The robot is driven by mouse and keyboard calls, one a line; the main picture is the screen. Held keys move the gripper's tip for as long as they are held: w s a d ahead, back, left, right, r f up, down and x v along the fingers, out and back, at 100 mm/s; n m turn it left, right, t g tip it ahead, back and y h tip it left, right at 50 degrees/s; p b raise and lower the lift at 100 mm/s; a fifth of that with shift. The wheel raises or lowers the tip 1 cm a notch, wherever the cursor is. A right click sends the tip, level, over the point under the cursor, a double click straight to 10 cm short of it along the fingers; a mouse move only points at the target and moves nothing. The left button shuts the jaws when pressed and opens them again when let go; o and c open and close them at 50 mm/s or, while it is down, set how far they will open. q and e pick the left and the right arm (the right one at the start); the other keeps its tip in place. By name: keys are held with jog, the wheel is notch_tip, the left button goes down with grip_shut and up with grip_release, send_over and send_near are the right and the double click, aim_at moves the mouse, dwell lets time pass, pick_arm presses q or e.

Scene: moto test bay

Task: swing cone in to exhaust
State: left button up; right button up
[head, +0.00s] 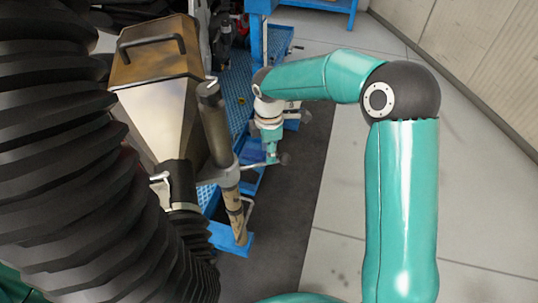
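The cone (165,105) is a tapered metal hood with a brownish top and a dark handle. It stands at left centre, its narrow end down on a black collar and hose. It is beside an upright post (215,125) with a clamp. My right gripper (272,157) points down just right of the post, at the end of a thin bar that runs out from the clamp. Its fingers are too small to tell whether they are open or shut on the bar. My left gripper is out of view. I cannot make out the exhaust.
A large black ribbed hose (70,150) fills the left side and hides much there. A blue platform (240,100) with dark machine parts (225,30) stands behind the cone. Grey floor (480,190) is open at the right, up to a wall (480,50).

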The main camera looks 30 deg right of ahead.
notch_tip(320, 180, up, 9)
jog(key=shift+f, duration=0.2)
dwell(0.5)
jog(key=s+f+g, duration=0.3)
jog(key=s+f, duration=0.2)
jog(key=f, duration=0.5)
jog(key=s+a+f+m+y, duration=0.2)
jog(key=s+a+f+m, duration=0.45)
jog(key=s+f, duration=0.4)
jog(key=s+a+f+m+y, duration=0.2)
jog(key=s+a+f+m, duration=0.45)
jog(key=s+f, duration=0.4)
jog(key=w+m+t, duration=0.1)
jog(key=w+m, duration=0.1)
jog(key=w+d+m+t, duration=0.1)
jog(key=w+m+t, duration=0.1)
jog(key=m, duration=0.1)
jog(key=shift+w+d, duration=0.1)
